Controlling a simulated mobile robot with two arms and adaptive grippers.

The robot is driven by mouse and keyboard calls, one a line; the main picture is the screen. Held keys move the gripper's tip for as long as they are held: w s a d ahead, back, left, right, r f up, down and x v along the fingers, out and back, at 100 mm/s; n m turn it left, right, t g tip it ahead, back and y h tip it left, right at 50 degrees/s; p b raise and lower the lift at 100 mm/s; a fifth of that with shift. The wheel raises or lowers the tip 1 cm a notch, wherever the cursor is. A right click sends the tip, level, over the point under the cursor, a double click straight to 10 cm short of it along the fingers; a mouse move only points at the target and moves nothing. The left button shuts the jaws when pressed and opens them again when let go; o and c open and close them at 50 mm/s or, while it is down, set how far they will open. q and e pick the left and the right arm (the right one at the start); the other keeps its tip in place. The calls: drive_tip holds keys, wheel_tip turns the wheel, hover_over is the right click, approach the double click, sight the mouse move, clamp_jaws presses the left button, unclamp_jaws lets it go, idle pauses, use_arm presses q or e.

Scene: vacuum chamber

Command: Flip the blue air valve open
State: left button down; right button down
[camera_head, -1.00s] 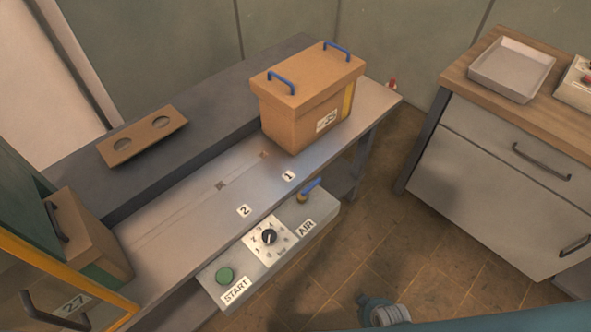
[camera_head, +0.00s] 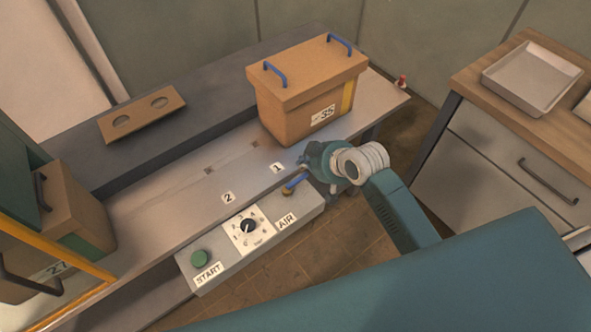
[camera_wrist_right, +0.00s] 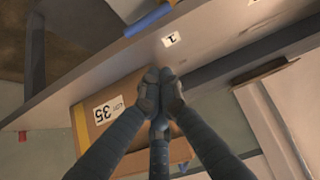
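The blue air valve handle (camera_head: 297,180) sits at the right end of the grey control box, beside the AIR label (camera_head: 287,221). The blue handle also shows in the right wrist view (camera_wrist_right: 148,20), at the top and beyond my fingertips. My right gripper (camera_head: 304,162) is just behind and to the right of the handle, close to the bench's front edge. In the right wrist view my right gripper's fingers (camera_wrist_right: 160,76) meet at their tips with nothing seen between them. A gap shows between them and the handle in that view. My left gripper is out of view.
The control box also has a dial (camera_head: 248,226) and a green START button (camera_head: 199,258). A lidded cardboard box with blue handles (camera_head: 300,95) stands on the bench behind my right gripper. A wooden-topped cabinet with a tray (camera_head: 535,75) stands at right.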

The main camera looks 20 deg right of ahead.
sight(296, 183)
drive_tip(key=shift+a, duration=0.1)
drive_tip(key=x, duration=0.9)
drive_tip(key=shift+w+a+f, duration=0.1)
drive_tip(key=shift+w+f, duration=0.15)
drive_tip(key=shift+f, duration=0.05)
drive_tip(key=s, duration=0.1)
drive_tip(key=p, duration=0.1)
drive_tip(key=s+d+p, duration=0.1)
drive_tip(key=shift+s+d+f, duration=0.1)
drive_tip(key=shift+s+f, duration=0.25)
drive_tip(key=shift+s+d+f, duration=0.1)
drive_tip(key=shift+s, duration=0.35)
drive_tip(key=shift+f, duration=0.1)
